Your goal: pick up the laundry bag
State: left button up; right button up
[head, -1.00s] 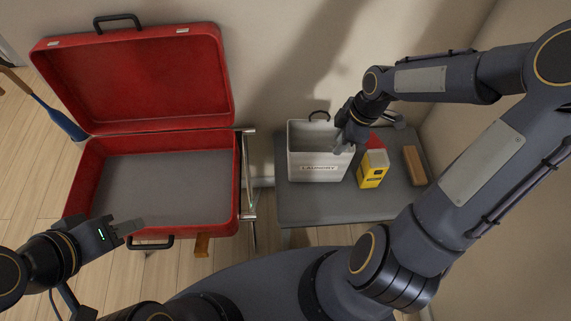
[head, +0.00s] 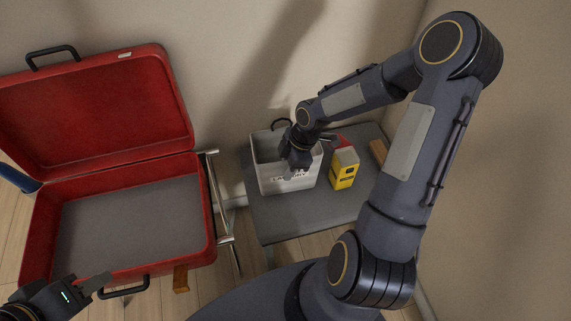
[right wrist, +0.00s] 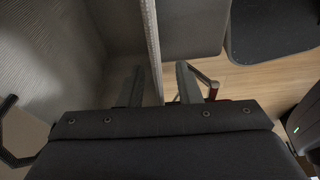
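The laundry bag (head: 266,177) is a white open-topped box-shaped bag with dark lettering on its front and a dark handle (head: 281,124) at the back. It stands upright on a grey stand. My right gripper (head: 289,172) is at its front wall and covers part of the lettering. In the right wrist view the right gripper (right wrist: 158,86) is open, with one finger inside the bag and one outside. The bag's wall (right wrist: 151,40) runs between them, with gaps visible. My left gripper (head: 100,285) is by the suitcase's front edge; its finger opening is unclear.
An open red suitcase (head: 201,220) with a grey, empty inside stands on a rack at left. A yellow, white and red carton (head: 344,170) stands just right of the bag on the grey stand (head: 300,221). A brown block (head: 379,152) is behind my right arm. The wall is close behind.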

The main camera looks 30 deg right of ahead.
grip_shut()
jog(key=shift+s, duration=0.1)
dwell(0.3)
